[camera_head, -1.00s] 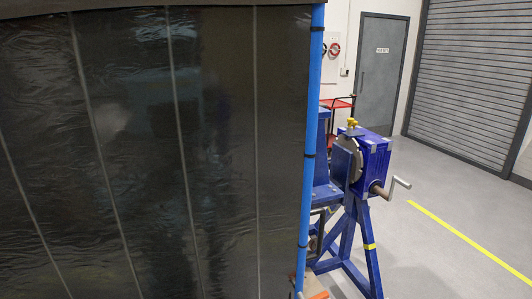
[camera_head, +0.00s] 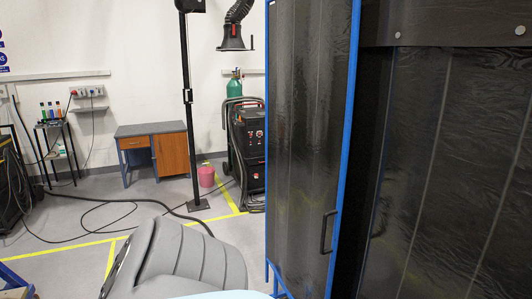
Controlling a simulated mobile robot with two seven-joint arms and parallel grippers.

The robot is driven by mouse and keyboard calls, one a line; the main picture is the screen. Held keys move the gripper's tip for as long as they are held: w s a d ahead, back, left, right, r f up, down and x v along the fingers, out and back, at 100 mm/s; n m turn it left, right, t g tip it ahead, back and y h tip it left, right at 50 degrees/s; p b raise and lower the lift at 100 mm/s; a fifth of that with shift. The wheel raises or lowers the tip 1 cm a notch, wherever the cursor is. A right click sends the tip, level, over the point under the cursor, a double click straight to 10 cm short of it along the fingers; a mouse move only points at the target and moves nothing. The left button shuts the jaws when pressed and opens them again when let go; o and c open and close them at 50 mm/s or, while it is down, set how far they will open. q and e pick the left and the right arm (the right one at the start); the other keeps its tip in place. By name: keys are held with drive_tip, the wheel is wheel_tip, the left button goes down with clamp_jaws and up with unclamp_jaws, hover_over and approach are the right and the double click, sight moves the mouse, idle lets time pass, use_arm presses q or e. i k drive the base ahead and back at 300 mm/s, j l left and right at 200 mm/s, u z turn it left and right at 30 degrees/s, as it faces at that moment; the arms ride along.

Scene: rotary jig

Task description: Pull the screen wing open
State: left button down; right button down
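The screen wing (camera_head: 308,140) stands upright right of the middle of the head view. It is a dark, translucent panel in a blue frame. A black upright bar handle (camera_head: 328,231) sits low near its right frame post. Right of that post is a fixed dark curtain screen (camera_head: 460,170) under a dark top band with bolts. The wing's post stands at the curtain's left edge; I cannot tell whether a gap lies between them. Neither of my grippers is in view, and nothing is seen touching the handle.
A black welding machine on a cart (camera_head: 247,145) with a green cylinder stands behind the wing's left edge. A black post (camera_head: 187,110), pink bucket (camera_head: 206,176) and wooden desk (camera_head: 155,150) stand further left. Hoses (camera_head: 120,202) lie on the floor. Open floor lies left of the wing.

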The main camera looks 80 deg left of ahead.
sight(311, 45)
drive_tip(key=j+u, duration=0.1)
drive_tip(key=u, duration=2.1)
